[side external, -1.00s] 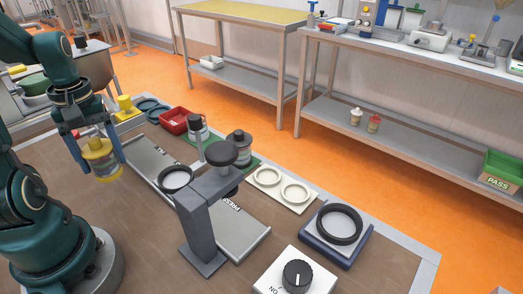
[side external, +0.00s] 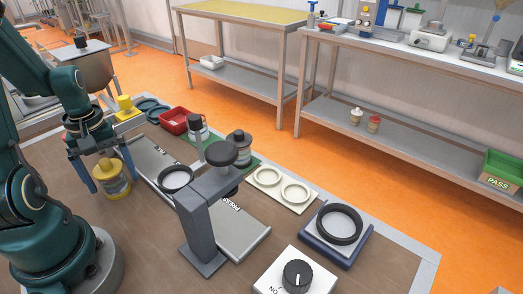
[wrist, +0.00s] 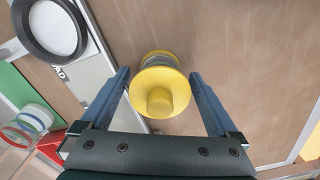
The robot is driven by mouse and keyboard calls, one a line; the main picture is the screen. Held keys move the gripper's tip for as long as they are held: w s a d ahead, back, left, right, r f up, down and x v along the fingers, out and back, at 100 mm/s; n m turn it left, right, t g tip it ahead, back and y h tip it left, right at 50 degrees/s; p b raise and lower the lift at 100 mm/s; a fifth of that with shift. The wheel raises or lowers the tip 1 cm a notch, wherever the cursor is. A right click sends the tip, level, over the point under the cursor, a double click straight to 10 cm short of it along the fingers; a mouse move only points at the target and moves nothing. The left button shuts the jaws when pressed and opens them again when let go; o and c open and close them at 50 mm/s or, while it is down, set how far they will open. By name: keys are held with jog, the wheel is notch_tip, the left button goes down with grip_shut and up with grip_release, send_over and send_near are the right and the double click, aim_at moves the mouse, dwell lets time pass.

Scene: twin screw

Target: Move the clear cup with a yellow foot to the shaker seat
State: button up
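The clear cup with a yellow foot (side external: 113,181) stands upright, apparently on the brown table at left. In the wrist view its yellow disc and round knob (wrist: 160,92) face me, with the clear body partly hidden behind. My gripper (side external: 109,172) points down around the cup, one blue finger on each side. In the wrist view the fingers (wrist: 160,71) show small gaps to the cup on both sides, so it looks open. A dark ring seat on a blue base (side external: 338,226) stands at right, empty; I cannot tell for sure that it is the shaker seat.
A grey press post (side external: 203,220) stands mid-table beside a grey track with a dark ring (side external: 176,179). A cream two-ring holder (side external: 282,187), dark-lidded jar (side external: 239,147), red tray (side external: 178,121) and white knob box (side external: 297,275) stand around. Brown table is free near the cup.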

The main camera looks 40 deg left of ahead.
jog(key=shift+r, duration=0.1)
jog(key=shift+r, duration=0.5)
notch_tip(320, 180, up, 11)
jog(key=shift+r, duration=0.1)
dwell(0.6)
